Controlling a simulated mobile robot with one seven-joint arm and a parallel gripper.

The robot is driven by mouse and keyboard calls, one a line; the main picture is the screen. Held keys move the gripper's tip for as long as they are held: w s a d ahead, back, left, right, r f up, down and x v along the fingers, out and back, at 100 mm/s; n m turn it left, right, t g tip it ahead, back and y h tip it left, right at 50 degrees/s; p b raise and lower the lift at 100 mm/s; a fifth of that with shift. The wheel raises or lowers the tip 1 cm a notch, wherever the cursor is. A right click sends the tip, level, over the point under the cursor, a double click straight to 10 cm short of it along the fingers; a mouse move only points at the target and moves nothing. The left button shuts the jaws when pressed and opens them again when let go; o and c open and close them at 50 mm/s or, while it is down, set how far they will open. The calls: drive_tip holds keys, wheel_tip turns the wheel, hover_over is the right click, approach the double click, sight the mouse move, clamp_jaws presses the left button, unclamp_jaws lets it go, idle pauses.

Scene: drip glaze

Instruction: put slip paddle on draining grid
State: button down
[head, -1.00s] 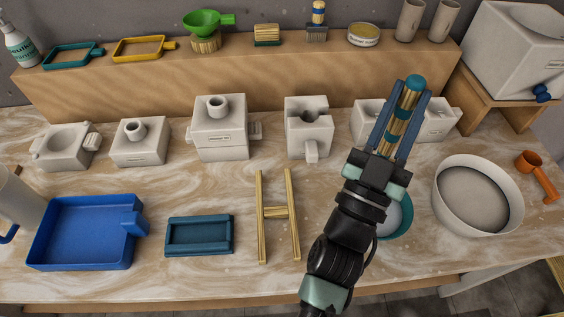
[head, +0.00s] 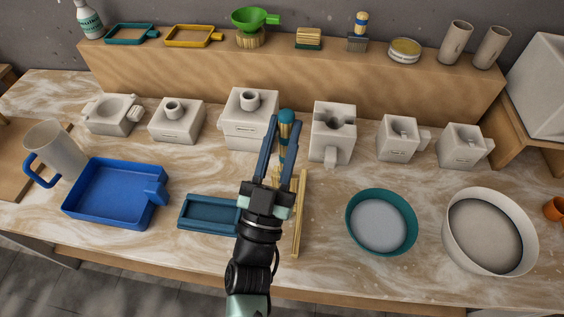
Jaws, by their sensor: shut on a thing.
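My gripper (head: 285,128) is shut on a wooden stick-like thing with teal bands and a round teal knob (head: 286,116), which I take for the slip paddle. The gripper is over the middle of the counter, in front of a wooden frame of two rails and a crossbar (head: 301,215). This frame may be the draining grid; my arm hides its left part. A teal rectangular tray (head: 207,212) lies just left, partly covered by my wrist. I cannot tell any contact below the gripper.
A blue tray (head: 112,195) and a grey mug (head: 52,150) stand left. A teal bowl (head: 354,228) and a large white basin (head: 455,250) stand right. Several white plaster blocks line the back, before a wooden shelf (head: 200,84). The counter between frame and teal bowl is clear.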

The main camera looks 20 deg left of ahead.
sight(285, 151)
drive_tip(key=shift+f, duration=2.3)
drive_tip(key=shift+f+b, duration=0.2)
drive_tip(key=shift+b, duration=0.2)
drive_tip(key=c, duration=0.6)
unclamp_jaws()
drive_tip(key=shift+r, duration=0.1)
